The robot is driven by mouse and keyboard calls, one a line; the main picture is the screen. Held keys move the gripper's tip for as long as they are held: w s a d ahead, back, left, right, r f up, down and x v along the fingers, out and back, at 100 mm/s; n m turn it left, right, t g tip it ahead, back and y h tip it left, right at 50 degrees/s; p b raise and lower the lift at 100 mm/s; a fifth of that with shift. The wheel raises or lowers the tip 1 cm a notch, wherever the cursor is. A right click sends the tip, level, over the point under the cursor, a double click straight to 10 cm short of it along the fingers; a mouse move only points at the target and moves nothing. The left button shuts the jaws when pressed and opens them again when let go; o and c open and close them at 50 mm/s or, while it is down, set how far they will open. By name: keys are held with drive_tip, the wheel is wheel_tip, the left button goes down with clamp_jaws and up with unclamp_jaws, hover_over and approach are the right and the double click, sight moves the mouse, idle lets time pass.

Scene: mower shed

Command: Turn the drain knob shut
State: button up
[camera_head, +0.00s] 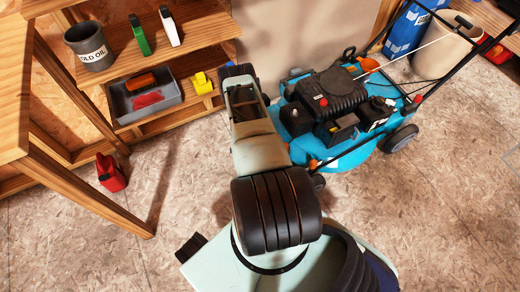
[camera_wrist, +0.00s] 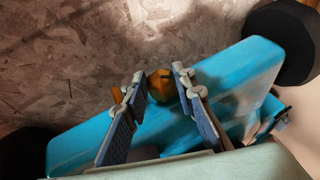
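The drain knob (camera_wrist: 161,84), a small orange-yellow knob, shows at the side of the blue mower deck (camera_wrist: 245,75) in the wrist view. My gripper (camera_wrist: 161,80) has its two fingers apart, with the tips on either side of the knob in that picture. The gaps between tips and knob are very small, and I cannot tell whether they touch. In the head view the blue mower (camera_head: 340,110) stands behind my arm. There my arm hides my gripper, and I cannot make out the knob.
A wooden shelf (camera_head: 200,48) at the left holds an old-oil can (camera_head: 90,47), bottles and a grey bin (camera_head: 125,112). A red can (camera_head: 111,172) stands on the floor. The right floor is clear.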

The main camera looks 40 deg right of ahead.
drive_tip(key=c, duration=0.5)
drive_tip(key=shift+s+p, duration=0.2)
drive_tip(key=shift+p, duration=0.15)
clamp_jaws()
drive_tip(key=t, duration=0.2)
drive_tip(key=m+t+h, duration=0.1)
drive_tip(key=t, duration=0.1)
drive_tip(key=shift+s+f+h, duration=0.15)
drive_tip(key=shift+f+h, duration=0.05)
drive_tip(key=shift+h, duration=0.1)
drive_tip(key=o, duration=1.1)
unclamp_jaws()
drive_tip(key=shift+a, duration=0.1)
drive_tip(key=shift+o, duration=0.2)
